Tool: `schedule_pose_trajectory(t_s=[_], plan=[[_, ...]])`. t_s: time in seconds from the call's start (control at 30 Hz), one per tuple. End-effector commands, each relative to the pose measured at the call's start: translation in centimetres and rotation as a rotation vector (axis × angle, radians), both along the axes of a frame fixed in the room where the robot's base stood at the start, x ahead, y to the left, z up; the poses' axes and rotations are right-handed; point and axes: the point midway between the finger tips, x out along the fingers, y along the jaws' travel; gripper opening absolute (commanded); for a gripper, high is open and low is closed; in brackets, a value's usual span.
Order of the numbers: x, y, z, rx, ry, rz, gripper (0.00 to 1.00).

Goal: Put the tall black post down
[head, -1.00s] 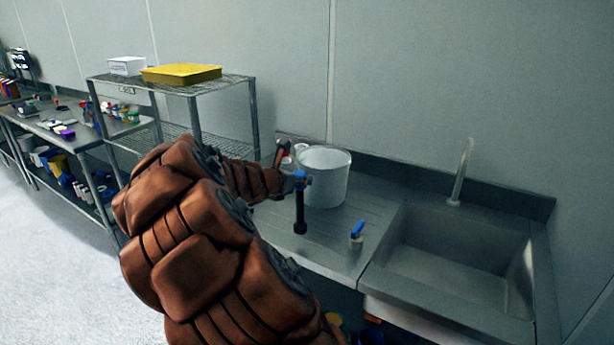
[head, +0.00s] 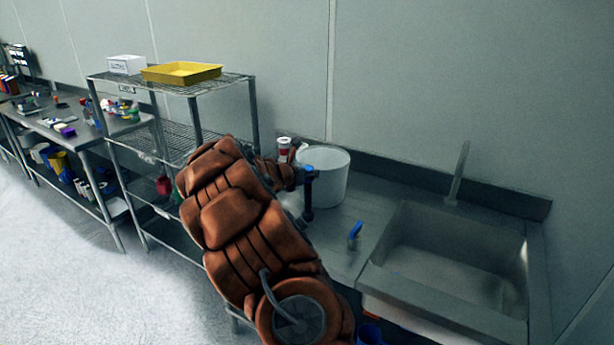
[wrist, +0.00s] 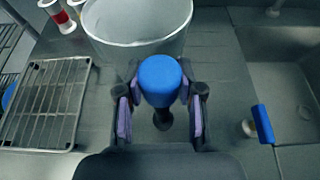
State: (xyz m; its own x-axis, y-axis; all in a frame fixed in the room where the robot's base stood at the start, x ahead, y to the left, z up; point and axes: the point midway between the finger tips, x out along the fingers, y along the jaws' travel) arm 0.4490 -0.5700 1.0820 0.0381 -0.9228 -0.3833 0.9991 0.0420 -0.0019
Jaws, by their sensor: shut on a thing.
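The tall black post (head: 308,200) has a blue top (head: 309,173) and hangs upright from my gripper (head: 303,176) over the steel counter. In the wrist view, its round blue top (wrist: 160,82) lies between the two purple-padded fingers of my gripper (wrist: 160,117), which is shut on it. The post's dark lower part (wrist: 162,118) shows just below the top. I cannot tell whether its foot touches the counter. My arm hides part of the counter to its left.
A white bucket (head: 328,178) stands close behind the post. A small blue-handled piece (head: 354,234) stands to the right, before the sink (head: 450,262). Red-and-white containers (wrist: 60,16) and a wire rack (wrist: 47,103) lie left. Bare counter (head: 385,205) shows between bucket and sink.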

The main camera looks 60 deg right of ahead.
Motion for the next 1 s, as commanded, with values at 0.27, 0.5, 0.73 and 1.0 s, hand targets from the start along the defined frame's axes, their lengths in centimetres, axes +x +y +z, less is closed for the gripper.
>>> schedule_pose_trajectory(t_s=[0.27, 0.5, 0.73, 1.0], plan=[[0.0, 0.0, -1.5, -0.001, 0.0, 0.001, 0.0], [0.0, 0.0, -1.6, -0.001, -0.001, 0.001, 0.0], [0.0, 0.0, -1.8, 0.0, -0.001, 0.001, 0.49], [0.1, 0.0, -1.8, 0.0, -0.002, 0.001, 0.62]])
